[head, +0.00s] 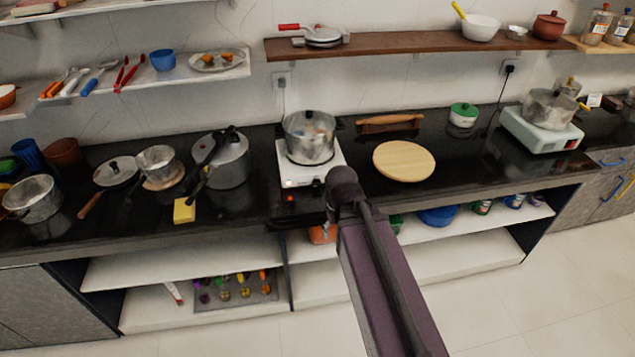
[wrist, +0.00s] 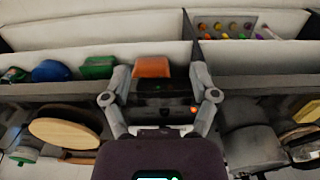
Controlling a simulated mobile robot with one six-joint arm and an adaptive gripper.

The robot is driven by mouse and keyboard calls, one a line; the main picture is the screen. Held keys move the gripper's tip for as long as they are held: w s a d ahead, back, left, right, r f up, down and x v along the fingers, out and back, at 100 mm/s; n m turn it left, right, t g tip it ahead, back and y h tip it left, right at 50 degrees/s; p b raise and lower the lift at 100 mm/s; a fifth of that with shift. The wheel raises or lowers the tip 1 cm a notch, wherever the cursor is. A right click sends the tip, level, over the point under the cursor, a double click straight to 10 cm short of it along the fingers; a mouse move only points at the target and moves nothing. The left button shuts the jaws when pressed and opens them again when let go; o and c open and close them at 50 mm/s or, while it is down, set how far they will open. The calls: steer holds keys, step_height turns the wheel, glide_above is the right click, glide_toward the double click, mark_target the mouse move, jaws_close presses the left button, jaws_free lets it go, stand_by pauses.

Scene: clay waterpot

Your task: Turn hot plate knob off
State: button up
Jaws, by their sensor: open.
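A white hot plate (head: 297,158) stands on the black counter in the head view. A steel pot (head: 310,140) is on it. A small red-orange light (head: 290,184) glows on its front face, and an orange light (wrist: 193,110) also shows in the wrist view between my fingers, near the right one. A small dark spot (head: 317,183) on the front face may be the knob; I cannot tell clearly. My gripper (wrist: 160,74) is open and empty, with its fingers spread before the counter's front. In the head view my arm hides most of it.
A round wooden board (head: 404,160) and rolling pin (head: 390,123) lie right of the hot plate. A pressure cooker (head: 221,160) stands left. An orange container (head: 322,234) is on the shelf below. Another white stove (head: 540,135) with a pot stands far right.

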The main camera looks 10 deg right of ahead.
mark_target(318, 184)
steer(key=w+r+t+p, duration=0.1)
steer(key=w+r+t, duration=0.1)
steer(key=w, duration=1)
steer(key=w+r+t+p, duration=0.2)
steer(key=w, duration=0.9)
steer(key=shift+w+r+t, duration=0.15)
steer(key=shift+w+t, duration=0.15)
steer(key=shift+w, duration=0.1)
steer(key=shift+f, duration=0.2)
steer(key=b+x, duration=1.3)
steer(key=shift+w+d+f, duration=0.1)
steer(key=shift+f, duration=0.1)
steer(key=c, duration=1.1)
steer(key=shift+d, duration=0.25)
steer(key=shift+c, duration=0.2)
steer(key=shift+a, duration=0.2)
